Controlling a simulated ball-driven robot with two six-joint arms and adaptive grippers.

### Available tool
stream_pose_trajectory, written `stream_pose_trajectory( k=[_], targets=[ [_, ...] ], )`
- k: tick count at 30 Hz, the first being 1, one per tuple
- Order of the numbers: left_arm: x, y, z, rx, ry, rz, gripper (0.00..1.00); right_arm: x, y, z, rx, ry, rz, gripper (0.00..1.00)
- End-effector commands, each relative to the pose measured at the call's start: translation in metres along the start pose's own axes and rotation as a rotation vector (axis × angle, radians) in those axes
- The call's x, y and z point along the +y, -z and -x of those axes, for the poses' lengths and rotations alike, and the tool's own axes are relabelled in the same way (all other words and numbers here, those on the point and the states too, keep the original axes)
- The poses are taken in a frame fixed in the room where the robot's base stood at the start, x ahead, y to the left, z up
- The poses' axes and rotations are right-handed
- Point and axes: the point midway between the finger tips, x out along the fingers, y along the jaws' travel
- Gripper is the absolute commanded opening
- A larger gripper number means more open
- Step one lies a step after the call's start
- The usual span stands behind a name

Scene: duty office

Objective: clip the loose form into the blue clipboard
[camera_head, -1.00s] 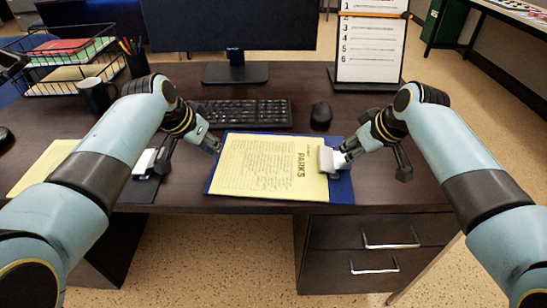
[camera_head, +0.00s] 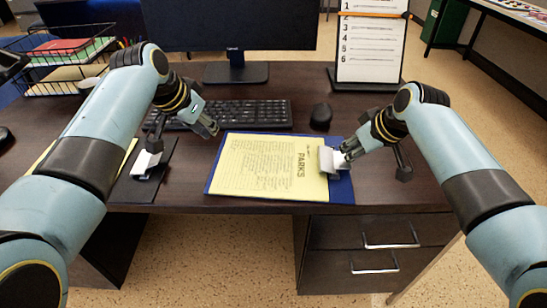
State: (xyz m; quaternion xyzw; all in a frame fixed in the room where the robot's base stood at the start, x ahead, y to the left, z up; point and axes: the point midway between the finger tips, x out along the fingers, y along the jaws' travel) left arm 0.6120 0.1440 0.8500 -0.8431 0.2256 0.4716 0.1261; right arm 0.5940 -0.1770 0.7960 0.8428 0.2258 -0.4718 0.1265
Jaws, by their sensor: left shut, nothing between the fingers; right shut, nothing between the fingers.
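The blue clipboard (camera_head: 340,190) lies flat on the desk with its clip at the right end. The yellow form (camera_head: 262,166), headed "PARKS", lies on the board, and its right edge reaches the pale metal clip (camera_head: 328,161). I cannot tell whether the clip presses on the paper. My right gripper (camera_head: 347,155) is shut and empty, its tips at the clip's right side. My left gripper (camera_head: 212,128) is shut and empty above the desk, up and left of the form's far left corner, apart from it.
A black clipboard (camera_head: 134,188) with a clip lies at left under my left arm, with yellow paper beside it. A keyboard (camera_head: 243,113), mouse (camera_head: 321,116) and monitor (camera_head: 236,70) stand behind. A numbered list stand (camera_head: 370,48) is at back right.

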Motion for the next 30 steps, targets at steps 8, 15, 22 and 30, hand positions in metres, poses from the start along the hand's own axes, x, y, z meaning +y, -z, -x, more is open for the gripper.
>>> stream_pose_trajectory(
  k=[8, 15, 22, 30],
  targets=[
    [0.0, 0.0, 0.0, 0.0, 0.0, 0.0, 0.0, 0.0, -0.001, 0.0, -0.003, 0.001, 0.0, 0.0],
    [0.0, 0.0, 0.0, 0.0, 0.0, 0.0, 0.0, 0.0, 0.004, 0.009, -0.002, 0.0, 0.0, 0.0],
    [0.0, 0.0, 0.0, 0.0, 0.0, 0.0, 0.0, 0.0, 0.011, 0.018, 0.0, 0.0, 0.0, 0.0],
    [0.0, 0.0, 0.0, 0.0, 0.0, 0.0, 0.0, 0.0, 0.017, 0.028, 0.0, 0.0, 0.0, 0.0]
  ],
)
